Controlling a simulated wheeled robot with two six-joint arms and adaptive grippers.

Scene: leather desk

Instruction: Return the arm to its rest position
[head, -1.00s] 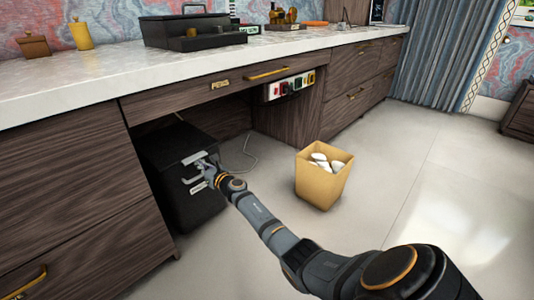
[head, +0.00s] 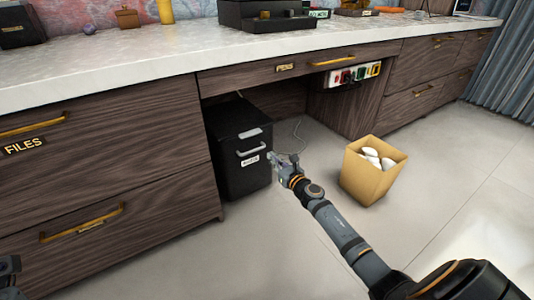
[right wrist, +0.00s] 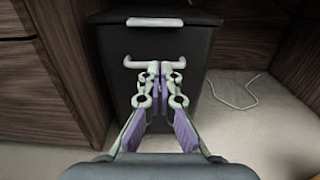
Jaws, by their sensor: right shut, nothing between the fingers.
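My right gripper (head: 272,157) is shut and empty at the end of my outstretched right arm, in front of the black box-shaped unit (head: 229,185) under the desk. In the right wrist view the closed fingers (right wrist: 154,68) overlap the middle of the unit's lower silver handle (right wrist: 134,62). In the head view the fingertips show just right of the unit's front, apart from the handle. A small dark piece of my left arm (head: 9,275) shows at the lower left edge; its fingers cannot be made out.
A tan bin (head: 365,178) with white contents stands on the floor right of my right arm. Wooden drawers (head: 100,150) flank the left side under the marble top (head: 140,52). A power strip (head: 355,74) and thin cable (head: 299,135) are behind. Floor at right is clear.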

